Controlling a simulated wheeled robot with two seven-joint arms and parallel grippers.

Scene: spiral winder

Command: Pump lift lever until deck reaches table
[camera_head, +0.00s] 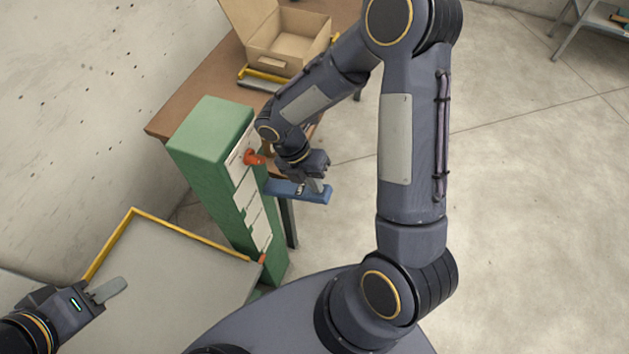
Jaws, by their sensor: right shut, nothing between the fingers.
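A green upright column (212,150) with white label plates stands at centre left. A blue lever (285,188) sticks out from its right side. My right gripper (317,186) is shut and empty, pointing down at the lever's outer end; I cannot tell whether it touches. The grey deck (165,265) with a yellow rim lies at lower left, beside the column. The brown table (190,98) stands behind the column. My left gripper (110,290) is over the deck's near left part; only one finger shows clearly, so its opening cannot be told.
An open cardboard box (290,45) stands on the table, with a yellow-edged tray (262,80) in front of it. An orange knob (254,158) sticks out of the column's face. A wall (80,90) closes off the left.

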